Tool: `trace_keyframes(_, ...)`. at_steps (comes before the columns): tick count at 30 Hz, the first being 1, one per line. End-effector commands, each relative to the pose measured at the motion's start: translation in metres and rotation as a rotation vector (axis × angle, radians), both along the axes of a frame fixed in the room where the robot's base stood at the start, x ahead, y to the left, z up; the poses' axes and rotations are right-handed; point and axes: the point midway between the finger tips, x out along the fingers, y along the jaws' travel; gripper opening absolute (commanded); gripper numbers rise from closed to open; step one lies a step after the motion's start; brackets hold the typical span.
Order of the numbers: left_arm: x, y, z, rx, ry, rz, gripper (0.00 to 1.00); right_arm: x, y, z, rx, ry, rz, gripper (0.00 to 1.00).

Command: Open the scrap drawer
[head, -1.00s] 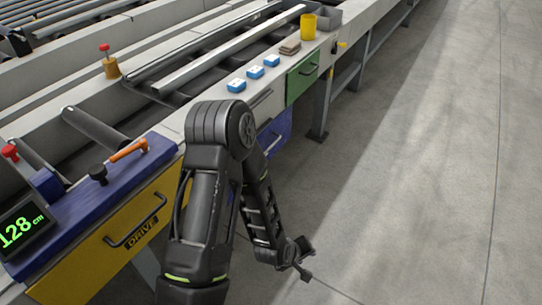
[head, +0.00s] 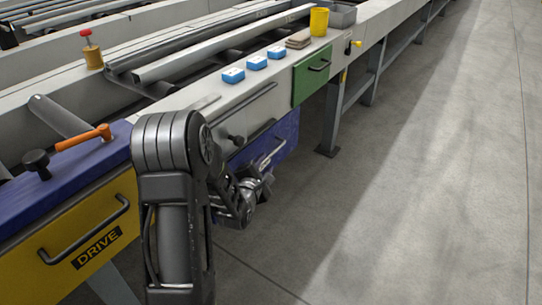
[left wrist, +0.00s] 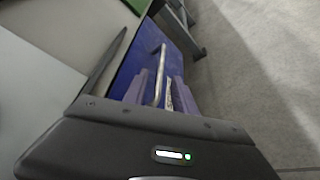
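No drawer in view reads "scrap". A blue drawer front (head: 284,135) with a metal bar handle (head: 272,153) sits under the table edge, beside the green front. It looks shut. My left gripper (head: 262,182) is close in front of this handle. In the left wrist view, the blue front (left wrist: 182,60) lies ahead and the handle (left wrist: 161,70) runs down between the two fingers of my left gripper (left wrist: 158,92). The fingers look apart, with the handle between them; I see no clear grip on it. My right gripper is not in view.
A green drawer (head: 311,74) is farther along, and a yellow drawer marked DRIVE (head: 70,235) is nearer. Several blue boxes (head: 256,63) and a yellow cup (head: 319,21) stand on the table edge. A table leg (head: 333,118) is just beyond. The floor at right is clear.

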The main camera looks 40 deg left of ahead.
Motion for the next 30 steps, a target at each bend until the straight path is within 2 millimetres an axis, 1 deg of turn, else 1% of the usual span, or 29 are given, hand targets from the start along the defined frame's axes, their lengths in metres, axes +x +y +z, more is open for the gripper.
trace_keyframes(5,0.014,0.005,-0.005,0.002,0.0,-0.001,0.33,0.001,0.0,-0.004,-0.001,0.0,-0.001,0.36)
trace_keyframes(12,0.048,0.017,-0.013,0.004,0.001,-0.003,0.33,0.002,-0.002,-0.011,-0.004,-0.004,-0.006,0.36)
trace_keyframes(15,0.06,0.021,-0.016,0.003,0.001,-0.003,0.33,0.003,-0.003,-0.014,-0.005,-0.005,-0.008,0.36)
trace_keyframes(18,0.067,0.024,-0.017,0.002,0.001,-0.002,0.33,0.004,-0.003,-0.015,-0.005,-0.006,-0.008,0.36)
trace_keyframes(27,0.07,0.026,-0.017,0.001,0.001,-0.001,0.33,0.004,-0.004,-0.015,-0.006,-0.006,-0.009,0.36)
trace_keyframes(28,0.07,0.026,-0.017,0.001,0.001,-0.001,0.32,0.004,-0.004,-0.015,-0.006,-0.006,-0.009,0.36)
trace_keyframes(30,0.07,0.026,-0.017,0.001,0.001,-0.001,0.26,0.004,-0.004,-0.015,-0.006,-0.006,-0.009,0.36)
